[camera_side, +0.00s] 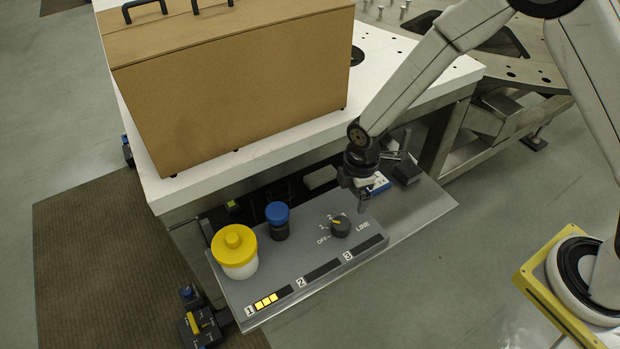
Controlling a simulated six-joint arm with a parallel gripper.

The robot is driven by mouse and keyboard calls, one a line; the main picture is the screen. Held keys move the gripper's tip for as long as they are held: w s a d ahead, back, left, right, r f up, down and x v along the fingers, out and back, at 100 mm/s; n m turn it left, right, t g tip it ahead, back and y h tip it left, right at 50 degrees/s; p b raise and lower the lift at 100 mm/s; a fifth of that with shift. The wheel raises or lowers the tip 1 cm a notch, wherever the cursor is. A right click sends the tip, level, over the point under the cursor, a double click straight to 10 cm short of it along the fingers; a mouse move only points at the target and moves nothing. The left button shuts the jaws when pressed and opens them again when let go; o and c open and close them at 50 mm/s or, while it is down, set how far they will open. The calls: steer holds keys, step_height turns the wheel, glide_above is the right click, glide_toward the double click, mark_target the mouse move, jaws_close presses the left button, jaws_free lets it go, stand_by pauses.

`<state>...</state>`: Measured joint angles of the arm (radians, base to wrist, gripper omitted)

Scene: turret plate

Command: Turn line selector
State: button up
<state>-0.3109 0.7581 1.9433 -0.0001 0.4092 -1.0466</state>
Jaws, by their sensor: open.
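The line selector (341,229) is a round black knob on a grey sloped panel (288,257), marked OFF, 1, 2 and LINE around it; another mark above the knob is partly obscured. Three bars numbered 1, 2 and 3 run along the panel's front; bar 1 (267,300) shows yellow segments, and the others are dark.
A yellow-capped white cylinder (237,258) and a blue-topped black button (278,222) stand left of the knob. A brown box (240,85) sits on the white table (150,180) behind. Small blue-white and dark items lie behind my gripper. The panel's right end is clear.

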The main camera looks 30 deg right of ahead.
mark_target(341, 223)
steer(key=a+f+n, duration=0.2)
steer(key=f, duration=0.1)
steer(key=shift+w+a+f, duration=0.2)
steer(key=shift+f, duration=0.15)
steer(key=shift+f, duration=3.7)
steer(key=c, duration=1.3)
steer(key=shift+o, duration=0.2)
